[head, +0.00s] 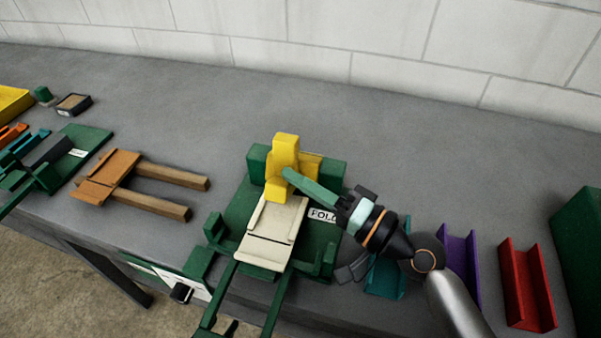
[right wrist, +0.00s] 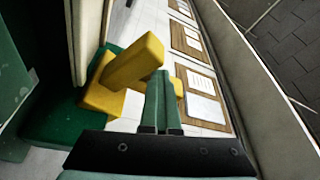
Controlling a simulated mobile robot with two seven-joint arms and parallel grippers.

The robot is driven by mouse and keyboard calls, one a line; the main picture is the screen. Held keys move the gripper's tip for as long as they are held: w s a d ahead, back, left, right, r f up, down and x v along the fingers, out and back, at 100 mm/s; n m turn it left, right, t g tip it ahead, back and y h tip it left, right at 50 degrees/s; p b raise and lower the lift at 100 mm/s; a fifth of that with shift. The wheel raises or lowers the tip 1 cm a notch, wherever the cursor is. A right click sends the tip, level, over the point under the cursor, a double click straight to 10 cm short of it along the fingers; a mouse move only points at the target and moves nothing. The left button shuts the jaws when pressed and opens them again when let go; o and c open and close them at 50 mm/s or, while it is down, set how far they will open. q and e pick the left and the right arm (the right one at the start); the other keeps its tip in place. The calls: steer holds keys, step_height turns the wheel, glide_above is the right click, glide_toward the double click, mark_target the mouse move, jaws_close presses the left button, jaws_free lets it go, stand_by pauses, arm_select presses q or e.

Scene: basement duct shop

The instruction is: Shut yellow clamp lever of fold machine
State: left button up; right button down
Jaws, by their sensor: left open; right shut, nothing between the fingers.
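The fold machine (head: 235,215) is green and carries a label that starts "FOLD". Its yellow clamp lever (head: 284,150) stands raised at the back of the machine, above a pale sheet (head: 272,228) lying on the bed. In the right wrist view the lever (right wrist: 135,62) is a thick yellow bar slanting up from a yellow base. My right gripper (head: 288,173) is shut and empty, its green fingertips at the lever's right side. In the right wrist view the fingertips (right wrist: 160,76) overlap the lever's end; I cannot tell whether they touch. My left gripper is not in view.
Teal, purple (head: 460,265) and red (head: 527,285) channels lie to the right, partly behind my right arm. A green block (head: 580,260) stands at the right edge. A brown sheet on wooden bars (head: 150,190) lies to the left. The bench behind the machine is clear up to the wall.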

arm_select(q)
steer(key=shift+f, duration=0.15)
arm_select(e)
steer(key=shift+f, duration=0.35)
arm_select(q)
steer(key=shift+h, duration=0.4)
steer(key=d+f+b, duration=0.1)
steer(key=b, duration=0.1)
steer(key=w+f+b, duration=0.1)
steer(key=f+b, duration=0.1)
steer(key=d+f+b, duration=0.1)
steer(key=b, duration=0.1)
steer(key=shift+w+d+f+b, duration=0.2)
steer(key=shift+w+d+b, duration=0.1)
steer(key=shift+b, duration=0.1)
arm_select(e)
steer(key=v, duration=1.2)
steer(key=shift+s+r, duration=0.2)
steer(key=shift+s, duration=0.1)
arm_select(q)
steer(key=shift+s+a+f+m, duration=0.1)
steer(key=shift+s+m, duration=0.05)
steer(key=shift+m, duration=0.15)
arm_select(e)
steer(key=shift+d, duration=0.15)
